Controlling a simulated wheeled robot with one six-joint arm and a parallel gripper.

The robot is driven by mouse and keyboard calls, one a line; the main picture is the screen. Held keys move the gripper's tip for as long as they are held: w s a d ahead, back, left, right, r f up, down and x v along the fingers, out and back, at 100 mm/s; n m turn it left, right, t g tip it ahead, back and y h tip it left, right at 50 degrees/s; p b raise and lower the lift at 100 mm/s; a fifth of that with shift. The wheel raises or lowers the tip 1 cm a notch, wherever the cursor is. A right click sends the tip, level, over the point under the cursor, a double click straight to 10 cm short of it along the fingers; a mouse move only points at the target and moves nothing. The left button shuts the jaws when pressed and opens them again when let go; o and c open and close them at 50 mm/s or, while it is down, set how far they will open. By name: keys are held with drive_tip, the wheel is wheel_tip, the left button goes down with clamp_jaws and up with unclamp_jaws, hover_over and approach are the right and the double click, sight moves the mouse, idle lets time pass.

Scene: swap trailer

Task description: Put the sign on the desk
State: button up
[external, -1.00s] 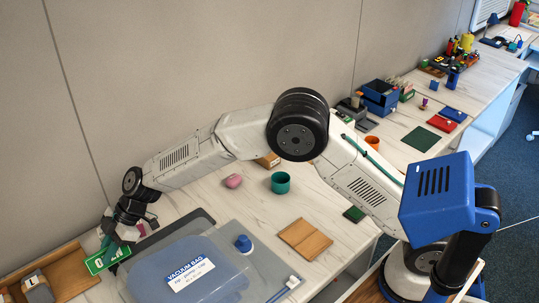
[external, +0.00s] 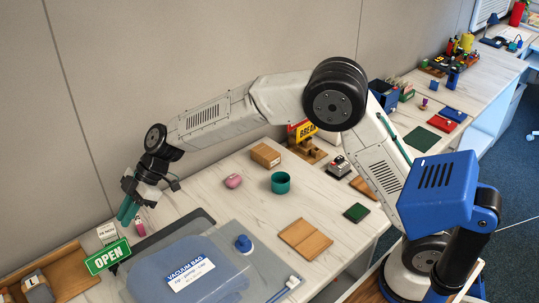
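A green sign reading OPEN (external: 107,257) stands slightly tilted on the white desk (external: 215,207), at the left between a wooden tray and a dark grey mat. My gripper (external: 128,211) is above and to the right of the sign, clear of it. Its two teal fingers point down with a small gap between them, and nothing shows between them. A second sign, yellow and red and reading BREAK (external: 305,130), stands at the back, partly hidden by my arm.
A small pink-topped item (external: 140,228) is just below my gripper. A wooden tray (external: 62,262) is at far left. A teal cup (external: 281,183) and a wooden board (external: 305,239) are at mid desk.

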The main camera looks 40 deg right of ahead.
drive_tip(key=shift+d+r, duration=0.1)
drive_tip(key=s+d+r+m+h, duration=0.15)
drive_tip(key=s+d+r, duration=0.25)
drive_tip(key=d, duration=0.4)
drive_tip(key=s+d+r+m+t+h, duration=0.1)
drive_tip(key=s+d+r+m, duration=0.25)
drive_tip(key=d, duration=0.55)
drive_tip(key=s+d+r+m+h, duration=0.15)
drive_tip(key=s+d+r, duration=0.25)
drive_tip(key=d, duration=0.4)
drive_tip(key=s+d+m+h, duration=0.1)
drive_tip(key=s+d+m, duration=0.3)
drive_tip(key=s+d, duration=0.6)
drive_tip(key=shift+s+d+m, duration=0.35)
drive_tip(key=shift+s+d, duration=0.05)
drive_tip(key=shift+d, duration=0.55)
drive_tip(key=shift+o, duration=0.3)
drive_tip(key=s+d+f+m+h, duration=0.4)
drive_tip(key=s+d+m, duration=0.2)
drive_tip(key=s+d, duration=0.5)
drive_tip(key=s, duration=0.3)
drive_tip(key=shift+s+d+f+m, duration=0.15)
drive_tip(key=shift+s+d+m, duration=0.1)
drive_tip(key=shift+s+m, duration=0.15)
drive_tip(key=shift+w, duration=0.1)
